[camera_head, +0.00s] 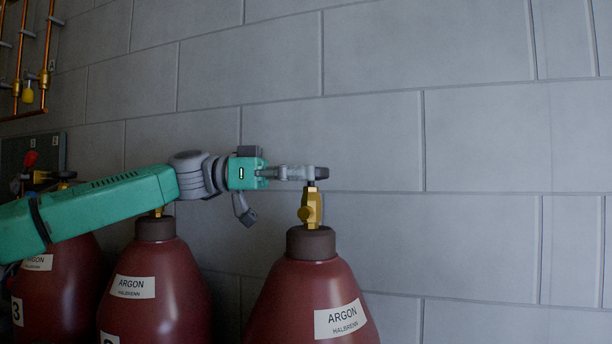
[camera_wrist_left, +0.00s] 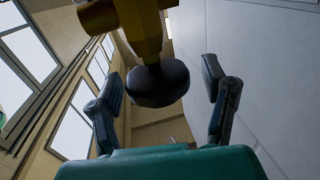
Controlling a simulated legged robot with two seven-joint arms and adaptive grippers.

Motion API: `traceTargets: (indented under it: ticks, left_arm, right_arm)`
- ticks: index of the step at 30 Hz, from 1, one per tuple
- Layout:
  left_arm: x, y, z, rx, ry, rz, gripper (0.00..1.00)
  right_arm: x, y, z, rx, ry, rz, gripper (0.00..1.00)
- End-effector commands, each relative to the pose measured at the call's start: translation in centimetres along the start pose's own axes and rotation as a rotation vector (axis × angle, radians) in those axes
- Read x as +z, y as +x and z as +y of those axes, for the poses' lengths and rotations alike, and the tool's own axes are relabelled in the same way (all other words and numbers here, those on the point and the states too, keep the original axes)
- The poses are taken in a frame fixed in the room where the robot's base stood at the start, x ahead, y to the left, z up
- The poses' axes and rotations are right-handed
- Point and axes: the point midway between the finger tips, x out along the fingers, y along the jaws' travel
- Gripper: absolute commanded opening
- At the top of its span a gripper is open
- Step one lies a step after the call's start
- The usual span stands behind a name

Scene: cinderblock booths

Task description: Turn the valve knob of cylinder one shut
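The nearest dark red argon cylinder (camera_head: 312,285) stands at the right of the row in the head view; its number is out of frame. A brass valve (camera_head: 311,209) rises upright from its dark collar. The valve's round black knob (camera_wrist_left: 158,84) shows clearly in the left wrist view, while in the head view the gripper mostly hides it. My left gripper (camera_head: 318,173) is level at the top of this valve. Its two fingers are open, one on each side of the knob, with visible gaps in the wrist view. My right gripper is not in view.
Two more argon cylinders stand to the left, a middle one (camera_head: 155,285) and one marked 3 (camera_head: 62,290), partly behind my left arm. A grey block wall (camera_head: 480,140) runs close behind. Copper pipes (camera_head: 45,45) hang at upper left.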

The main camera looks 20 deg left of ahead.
Motion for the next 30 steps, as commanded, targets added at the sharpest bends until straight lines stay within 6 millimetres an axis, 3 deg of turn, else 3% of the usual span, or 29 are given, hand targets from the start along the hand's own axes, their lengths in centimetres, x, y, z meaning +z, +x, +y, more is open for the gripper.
traceTargets:
  ticks: [11, 24, 30]
  left_arm:
    - [-0.6, -0.1, 0.3, 0.003, 0.003, 0.000, 0.71]
    - [-8.1, 0.1, -0.1, 0.002, 0.001, -0.001, 0.71]
    - [-9.6, 0.0, -0.2, 0.002, -0.001, -0.001, 0.71]
  right_arm:
    - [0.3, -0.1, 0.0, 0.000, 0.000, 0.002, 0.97]
    - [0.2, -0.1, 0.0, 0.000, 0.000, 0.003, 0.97]
    - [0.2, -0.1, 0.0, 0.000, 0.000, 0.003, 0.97]
